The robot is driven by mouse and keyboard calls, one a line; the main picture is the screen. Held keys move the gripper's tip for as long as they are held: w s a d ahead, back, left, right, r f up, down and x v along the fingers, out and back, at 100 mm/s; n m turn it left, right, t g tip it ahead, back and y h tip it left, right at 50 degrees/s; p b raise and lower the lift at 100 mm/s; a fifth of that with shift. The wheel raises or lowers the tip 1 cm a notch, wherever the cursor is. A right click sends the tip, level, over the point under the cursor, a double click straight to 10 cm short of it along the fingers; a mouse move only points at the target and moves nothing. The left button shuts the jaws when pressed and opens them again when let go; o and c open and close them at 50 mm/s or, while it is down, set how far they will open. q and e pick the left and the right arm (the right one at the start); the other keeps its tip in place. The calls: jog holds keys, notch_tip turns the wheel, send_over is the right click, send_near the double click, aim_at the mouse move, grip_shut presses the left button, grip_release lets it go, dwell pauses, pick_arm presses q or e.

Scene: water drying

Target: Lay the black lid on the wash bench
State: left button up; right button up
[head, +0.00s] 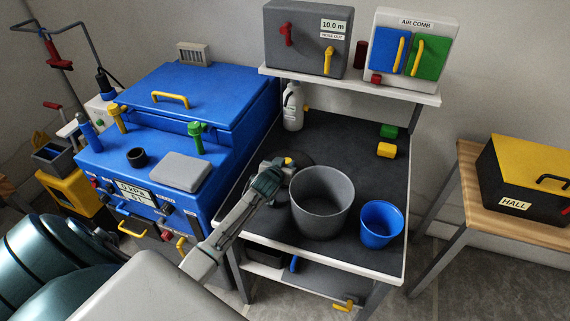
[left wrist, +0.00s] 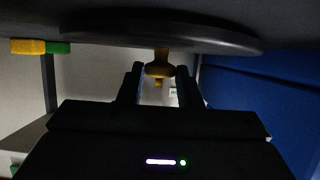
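The black lid (head: 302,158) is a dark round disc with a yellow knob (left wrist: 160,69). In the head view it is low over the dark top of the wash bench (head: 340,150), behind the grey bucket and partly hidden by my left gripper (head: 284,166). In the left wrist view the lid (left wrist: 160,38) lies almost flat along the bench surface; I cannot tell if it touches. The two fingers of my left gripper (left wrist: 160,84) close in on both sides of the knob. My right gripper is not in view.
A grey bucket (head: 320,205) and a blue bucket (head: 381,226) stand at the bench front. Green (head: 388,131) and yellow (head: 386,150) blocks lie at its right, and a white bottle (head: 293,107) at the back left. A blue machine (head: 215,90) adjoins the left side. The bench's back middle is clear.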

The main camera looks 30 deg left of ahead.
pick_arm(q)
jog(key=o, duration=0.3)
jog(key=shift+r, duration=0.15)
jog(key=shift+s, duration=0.25)
jog(key=b+v, duration=0.1)
jog(key=v, duration=0.9)
jog(key=shift+s+d, duration=0.15)
jog(key=shift+s, duration=0.2)
jog(key=shift+s+d+r, duration=0.1)
jog(key=shift+s+r, duration=0.15)
jog(key=shift+s, duration=0.1)
